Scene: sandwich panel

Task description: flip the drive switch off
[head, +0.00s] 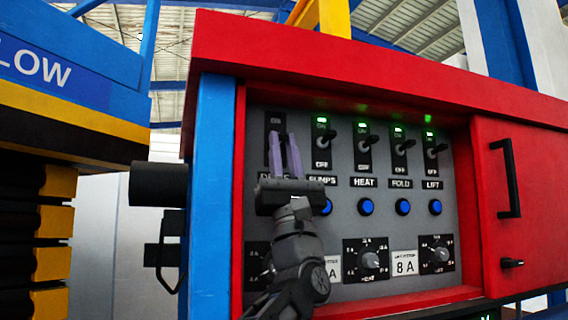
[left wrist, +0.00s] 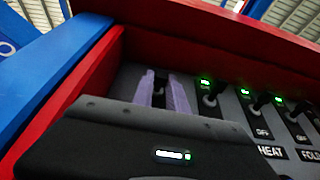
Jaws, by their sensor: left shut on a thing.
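The drive switch is the leftmost switch on the grey panel; its dark plate (head: 274,118) shows above my left gripper (head: 283,136) in the head view. The gripper's two purple fingers point up over that plate, with the gripper body below covering part of the label. In the left wrist view, the dark drive switch lever (left wrist: 159,86) stands between the fingers, which are shut on it. I see no green light lit above this switch. The lever's exact tilt is hard to tell. My right gripper is not in view.
Pumps (head: 323,138), heat (head: 365,140), fold (head: 402,142) and lift (head: 433,146) switches stand close to the right, with green lights lit above them. Blue buttons and dials (head: 371,260) sit below. A red frame (head: 240,200) and a blue post (head: 209,200) border the left side.

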